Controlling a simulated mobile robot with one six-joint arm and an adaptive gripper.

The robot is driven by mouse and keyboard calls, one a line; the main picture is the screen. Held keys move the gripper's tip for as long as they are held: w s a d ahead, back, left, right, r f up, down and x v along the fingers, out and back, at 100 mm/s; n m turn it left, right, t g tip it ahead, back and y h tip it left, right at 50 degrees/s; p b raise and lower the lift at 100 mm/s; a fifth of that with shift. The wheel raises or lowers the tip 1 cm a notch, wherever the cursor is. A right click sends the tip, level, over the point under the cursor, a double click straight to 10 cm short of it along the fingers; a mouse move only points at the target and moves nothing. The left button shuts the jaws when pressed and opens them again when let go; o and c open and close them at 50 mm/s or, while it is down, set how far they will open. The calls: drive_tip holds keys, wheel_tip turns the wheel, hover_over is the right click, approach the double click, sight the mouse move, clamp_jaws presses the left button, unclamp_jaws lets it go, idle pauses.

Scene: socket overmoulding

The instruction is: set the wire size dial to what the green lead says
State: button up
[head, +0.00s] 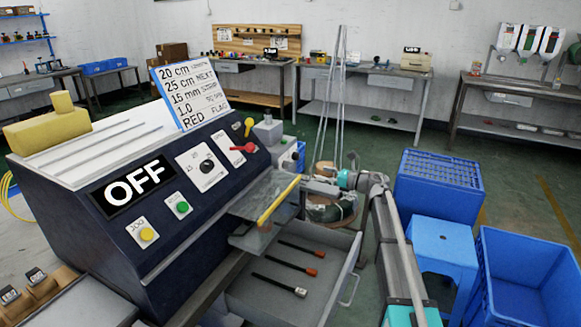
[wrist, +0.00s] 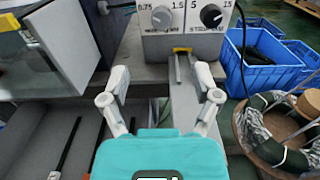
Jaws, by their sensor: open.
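In the head view my gripper (head: 318,182) is right of the big dark machine. I cannot make out a green lead. Several dark leads (head: 287,287) lie in the open drawer, some with orange ends and one with a pale end.
A second dial (wrist: 211,16), marked 5, 15 and STRIP, sits beside the first. The big machine (head: 82,235) reads OFF; a sign (head: 190,92) stands on it. The drawer (head: 335,245) juts out below. Blue crates (head: 438,186) and a coil (wrist: 280,135) stand right.

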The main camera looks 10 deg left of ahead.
sight(289, 165)
drive_tip(key=x, duration=1.3)
drive_tip(key=shift+w+a, duration=0.1)
drive_tip(key=shift+a, duration=0.15)
drive_tip(key=c, duration=1)
drive_tip(key=shift+d, duration=0.35)
clamp_jaws()
drive_tip(key=shift+a, duration=0.3)
